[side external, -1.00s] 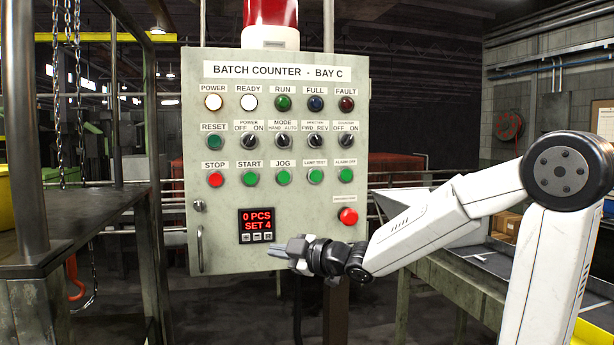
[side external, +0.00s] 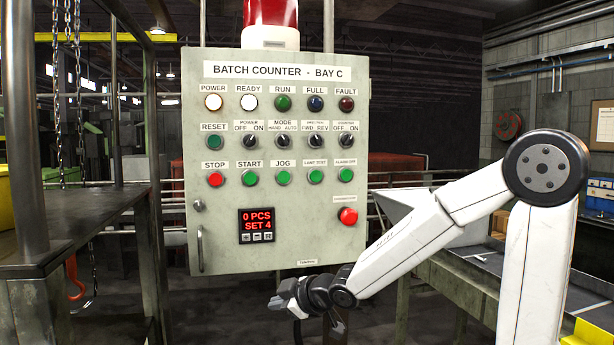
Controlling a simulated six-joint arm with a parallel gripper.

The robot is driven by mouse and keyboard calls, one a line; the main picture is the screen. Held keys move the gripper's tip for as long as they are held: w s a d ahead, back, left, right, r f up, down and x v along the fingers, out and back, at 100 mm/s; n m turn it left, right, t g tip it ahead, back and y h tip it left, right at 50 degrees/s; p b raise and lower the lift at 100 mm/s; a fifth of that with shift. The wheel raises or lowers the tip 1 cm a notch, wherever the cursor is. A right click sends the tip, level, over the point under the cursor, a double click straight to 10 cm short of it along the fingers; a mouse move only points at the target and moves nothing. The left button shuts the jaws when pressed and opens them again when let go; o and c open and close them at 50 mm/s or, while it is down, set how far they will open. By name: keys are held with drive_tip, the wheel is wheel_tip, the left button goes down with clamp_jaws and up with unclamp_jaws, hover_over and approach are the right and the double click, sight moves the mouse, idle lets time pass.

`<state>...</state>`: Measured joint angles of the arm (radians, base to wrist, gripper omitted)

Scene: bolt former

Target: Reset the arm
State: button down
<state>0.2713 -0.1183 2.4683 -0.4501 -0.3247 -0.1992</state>
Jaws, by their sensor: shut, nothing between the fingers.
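My gripper (side external: 277,304) is at the end of my white arm, just below the lower edge of the grey control cabinet (side external: 225,262). It is shut and empty, and it points to the left. It appears apart from the cabinet, though the depth between them is hard to judge. The cabinet's counter display (side external: 256,218) reads "0 PCS, SET 4". The POWER lamp (side external: 213,102) and the READY lamp (side external: 249,102) look white and lit.
A red mushroom button (side external: 348,216) sticks out at the cabinet's lower right. A dark metal frame with a shelf (side external: 85,225) stands at the left, with hanging chains (side external: 78,90) behind it. A bench (side external: 470,262) lies behind my arm at the right. The floor below the cabinet looks open.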

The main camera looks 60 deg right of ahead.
drive_tip(key=s+a+f+m+g, duration=0.2)
drive_tip(key=s+a+f+g, duration=0.2)
drive_tip(key=s+f+g, duration=0.1)
drive_tip(key=s+a+f+m+g+y, duration=0.1)
drive_tip(key=s+a+f+m+g, duration=0.2)
drive_tip(key=s+f, duration=0.4)
wheel_tip(320, 180, down, 2)
drive_tip(key=shift+a+f+g+y, duration=0.1)
drive_tip(key=shift+a+g+y, duration=0.2)
drive_tip(key=shift+a+g, duration=0.6)
